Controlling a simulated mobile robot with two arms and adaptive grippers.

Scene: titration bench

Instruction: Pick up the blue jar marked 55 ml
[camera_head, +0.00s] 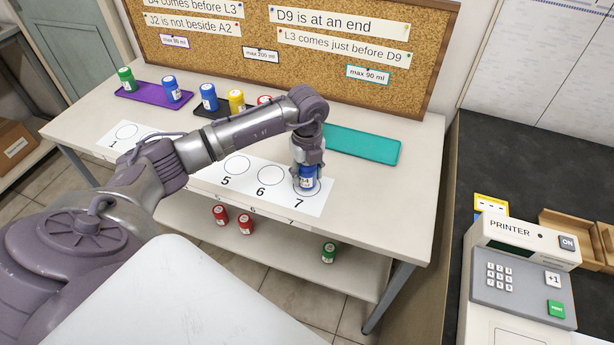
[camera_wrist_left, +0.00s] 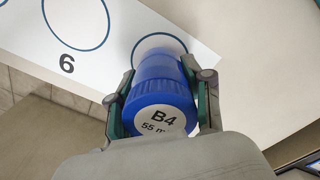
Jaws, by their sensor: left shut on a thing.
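The blue jar (camera_head: 307,177) stands at circle 7 of the white numbered strip (camera_head: 248,200) on the table. In the left wrist view the blue jar (camera_wrist_left: 158,92) shows a label reading B4 and 55 m, the rest cut off. My left gripper (camera_head: 307,168) is over the jar from above. In the left wrist view the two fingers of my left gripper (camera_wrist_left: 162,98) are closed against the jar's sides. Whether the jar touches the strip I cannot tell. My right gripper is not in view.
A purple tray (camera_head: 128,95) holds a green jar (camera_head: 126,79) and a blue jar. A dark tray (camera_head: 203,113) holds more jars, partly behind my arm. The teal tray (camera_head: 362,145) is empty. A corkboard (camera_head: 330,85) stands behind. Several jars sit on the lower shelf (camera_head: 285,255).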

